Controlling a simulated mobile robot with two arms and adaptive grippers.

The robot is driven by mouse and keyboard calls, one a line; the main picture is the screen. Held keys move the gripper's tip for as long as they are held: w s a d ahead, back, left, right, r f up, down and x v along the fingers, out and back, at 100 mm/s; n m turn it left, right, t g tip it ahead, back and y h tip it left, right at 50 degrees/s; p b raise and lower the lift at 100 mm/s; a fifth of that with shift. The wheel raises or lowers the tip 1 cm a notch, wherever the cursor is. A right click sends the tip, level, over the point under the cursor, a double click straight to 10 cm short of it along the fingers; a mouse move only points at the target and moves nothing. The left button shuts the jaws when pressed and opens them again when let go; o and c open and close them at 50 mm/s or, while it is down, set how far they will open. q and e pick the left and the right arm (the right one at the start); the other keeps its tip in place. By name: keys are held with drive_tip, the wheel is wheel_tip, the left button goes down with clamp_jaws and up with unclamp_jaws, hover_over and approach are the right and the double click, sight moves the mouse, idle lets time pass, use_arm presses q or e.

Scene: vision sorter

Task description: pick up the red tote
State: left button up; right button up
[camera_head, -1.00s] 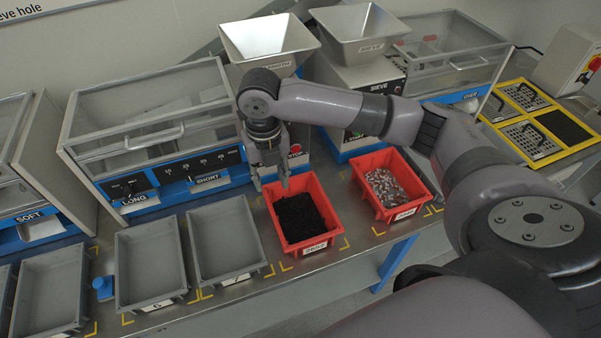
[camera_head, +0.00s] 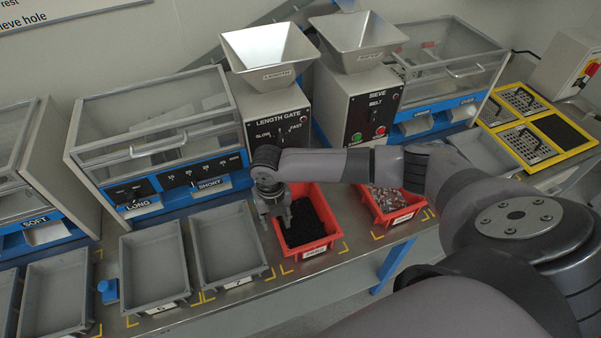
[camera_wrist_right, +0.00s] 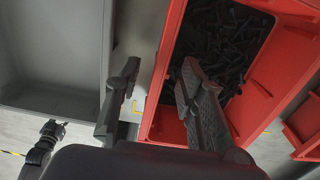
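A red tote (camera_head: 327,241) filled with small black pieces stands on the bench; it also shows in the right wrist view (camera_wrist_right: 172,40). A second red tote (camera_head: 408,215) with mixed grey and reddish pieces stands to its right, partly behind my right arm. My right gripper (camera_head: 277,215) is low at the first tote's left side. In the right wrist view my right gripper (camera_wrist_right: 158,95) is open, one finger over the inside of the tote and the other outside its left wall. Contact with the wall cannot be told.
Empty grey trays (camera_head: 228,283) and (camera_head: 153,305) stand left of the red tote, the nearer one close to the gripper. The length gate machine (camera_head: 277,110) and sieve machine (camera_head: 370,105) stand behind. A blue knob-like object (camera_head: 108,290) sits farther left.

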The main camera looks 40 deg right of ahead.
drive_tip(key=shift+f, duration=0.3)
drive_tip(key=shift+c, duration=0.3)
clamp_jaws()
drive_tip(key=shift+r, duration=0.1)
idle(0.4)
